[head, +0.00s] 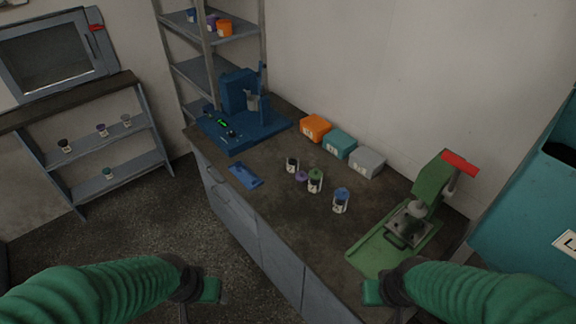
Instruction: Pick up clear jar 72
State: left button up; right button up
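Several small clear jars with coloured lids and white labels stand on the dark worktop. One has a dark lid (292,165), one a purple lid (301,176), one a green lid (315,181) and one a blue lid (341,201). The label numbers are too small to read, so I cannot tell which jar is 72. My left gripper (209,290) is at the bottom, in front of the worktop and away from the jars. My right gripper (373,292) is near the worktop's front edge, below the green machine. Neither visibly holds anything; their finger gaps do not show.
A blue machine (238,110) stands at the worktop's far left, with a blue tray (245,175) nearby. Orange (315,127), teal (339,144) and grey (366,161) boxes line the wall. A green machine (412,222) stands right. A low shelf (130,180) at left holds more jars.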

aim_at(293, 157)
jog(key=i+j+z, duration=0.1)
jog(key=z, duration=0.35)
jog(key=j+z, duration=0.25)
jog(key=z, duration=0.2)
jog(key=j+z, duration=0.25)
jog(key=z, duration=0.2)
jog(key=j+z, duration=0.2)
jog(key=z, duration=0.25)
jog(key=j+z, duration=0.25)
jog(key=z, duration=0.15)
jog(key=k+j+z, duration=0.1)
jog(key=j, duration=0.35)
jog(key=k+j+z, duration=0.1)
jog(key=k+j, duration=0.15)
jog(key=j, duration=0.2)
jog(key=k+j+z, duration=0.1)
jog(key=j, duration=0.3)
jog(key=k+j+z, duration=0.15)
jog(key=k+j, duration=0.15)
jog(key=k+j+z, duration=0.1)
jog(key=k+j, duration=0.15)
jog(key=j, duration=0.2)
jog(key=i+j, duration=0.1)
jog(key=j, duration=0.15)
jog(key=i+j+u, duration=0.1)
jog(key=j, duration=0.15)
